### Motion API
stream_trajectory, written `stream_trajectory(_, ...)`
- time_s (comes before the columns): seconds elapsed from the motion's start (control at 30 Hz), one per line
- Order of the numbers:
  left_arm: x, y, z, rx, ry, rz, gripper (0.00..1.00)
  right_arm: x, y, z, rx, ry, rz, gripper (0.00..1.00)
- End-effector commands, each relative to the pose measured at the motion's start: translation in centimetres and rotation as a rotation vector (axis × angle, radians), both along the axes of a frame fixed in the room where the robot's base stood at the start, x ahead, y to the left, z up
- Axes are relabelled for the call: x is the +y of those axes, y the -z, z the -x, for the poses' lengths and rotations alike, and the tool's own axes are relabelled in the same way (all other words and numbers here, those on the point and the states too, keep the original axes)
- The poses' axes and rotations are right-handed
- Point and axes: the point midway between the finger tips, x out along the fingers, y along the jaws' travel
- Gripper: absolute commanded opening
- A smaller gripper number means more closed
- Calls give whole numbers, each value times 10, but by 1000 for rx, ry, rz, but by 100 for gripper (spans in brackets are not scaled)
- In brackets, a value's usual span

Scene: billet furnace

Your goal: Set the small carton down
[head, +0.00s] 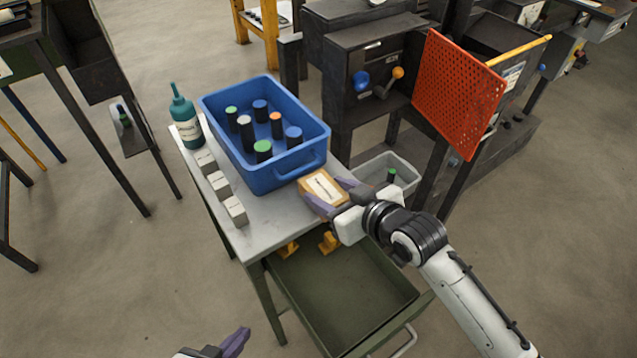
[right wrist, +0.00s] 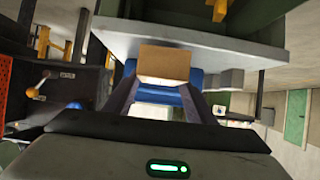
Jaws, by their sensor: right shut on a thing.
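A small tan carton (head: 322,187) with a pale label is at the right front corner of the grey table (head: 275,218), beside the blue bin. My right gripper (head: 335,194) is shut on it, with one purple finger on each side. The carton (right wrist: 164,64) also shows between the fingers in the right wrist view. Its underside is hidden, so I cannot tell whether it touches the tabletop. My left gripper (head: 236,342) shows only partly at the bottom edge, away from the table; its opening is not clear.
The blue bin (head: 240,158) holds several dark cylinders with coloured tops. Small pale boxes (head: 219,184) line the table's left side, near a teal bottle (head: 185,118). An open green drawer (head: 340,300) juts out below. A grey bin (head: 405,172) and an orange perforated panel (head: 450,95) stand right.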

Motion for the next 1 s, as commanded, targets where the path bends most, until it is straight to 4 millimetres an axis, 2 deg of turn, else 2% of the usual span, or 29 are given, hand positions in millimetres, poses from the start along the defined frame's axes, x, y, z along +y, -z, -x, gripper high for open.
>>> stream_trajectory(0.27, -1, 1, 3, 4, 1, 1, 0, 26, -2, -35, -5, 0, -2, 17)
stream_trajectory(0.3, -1, 1, 3, 4, 1, 1, 0, 24, 7, -32, -1, 0, -1, 17)
stream_trajectory(0.4, -1, 0, 3, 4, 2, 1, 0, 23, 13, -32, -4, 1, -2, 17)
stream_trajectory(0.8, -1, 2, 2, 1, 1, 1, 0, 23, 18, -32, -5, 0, -2, 17)
stream_trajectory(0.83, -1, 1, 2, 1, 1, 1, 0, 23, 19, -31, -1, 0, 1, 55)
stream_trajectory(0.9, -1, 1, 2, 1, 0, 1, 0, 23, 18, -31, -1, 0, 1, 67)
stream_trajectory(1.0, 0, 1, 2, 1, 0, 1, 0, 23, 18, -31, -1, 0, 1, 69)
